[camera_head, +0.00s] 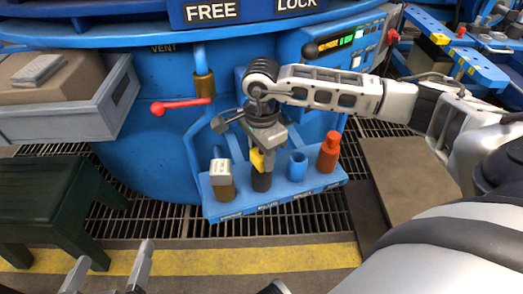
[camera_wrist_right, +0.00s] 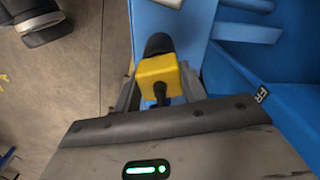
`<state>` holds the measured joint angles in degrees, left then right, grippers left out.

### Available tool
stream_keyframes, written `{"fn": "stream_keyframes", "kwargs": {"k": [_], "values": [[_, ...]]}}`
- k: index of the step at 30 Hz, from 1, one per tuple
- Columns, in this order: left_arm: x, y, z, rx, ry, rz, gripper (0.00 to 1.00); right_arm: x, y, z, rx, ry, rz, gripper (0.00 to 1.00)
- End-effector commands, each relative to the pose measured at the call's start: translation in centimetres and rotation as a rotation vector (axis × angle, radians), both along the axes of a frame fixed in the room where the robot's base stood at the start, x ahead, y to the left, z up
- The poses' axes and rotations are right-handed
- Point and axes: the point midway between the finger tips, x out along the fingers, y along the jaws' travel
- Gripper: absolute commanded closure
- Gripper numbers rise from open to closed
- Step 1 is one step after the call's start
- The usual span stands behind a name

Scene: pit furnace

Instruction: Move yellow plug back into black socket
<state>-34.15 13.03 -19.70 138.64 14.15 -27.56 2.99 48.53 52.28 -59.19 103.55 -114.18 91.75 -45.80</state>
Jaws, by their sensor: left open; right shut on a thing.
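The yellow plug (camera_head: 257,159) is held in my right gripper (camera_head: 264,147), directly over the black socket (camera_head: 262,181) on the blue shelf. In the right wrist view the yellow plug (camera_wrist_right: 160,74) sits between the two fingers, with the black socket (camera_wrist_right: 158,44) just beyond it. The plug looks lined up with the socket and at its mouth; I cannot tell how deep it sits. My left gripper (camera_head: 112,279) is open and empty at the lower left, away from the shelf.
The blue shelf (camera_head: 235,207) also carries a grey-topped plug in a brown socket (camera_head: 223,182), an open blue socket (camera_head: 297,164) and a red plug (camera_head: 329,152). A red-handled valve (camera_head: 181,106) is on the blue furnace wall. A dark green table (camera_head: 45,190) stands left.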

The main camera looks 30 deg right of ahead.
Motion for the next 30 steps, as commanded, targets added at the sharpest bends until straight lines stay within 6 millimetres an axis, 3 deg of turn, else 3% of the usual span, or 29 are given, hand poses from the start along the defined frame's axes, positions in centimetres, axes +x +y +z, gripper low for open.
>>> {"fn": "stream_keyframes", "kwargs": {"k": [30], "values": [[0.26, 0.00, 0.00, -0.004, -0.003, 0.004, 0.00, 0.03, 0.07, -0.02, 0.000, 0.000, 0.001, 0.82]]}}
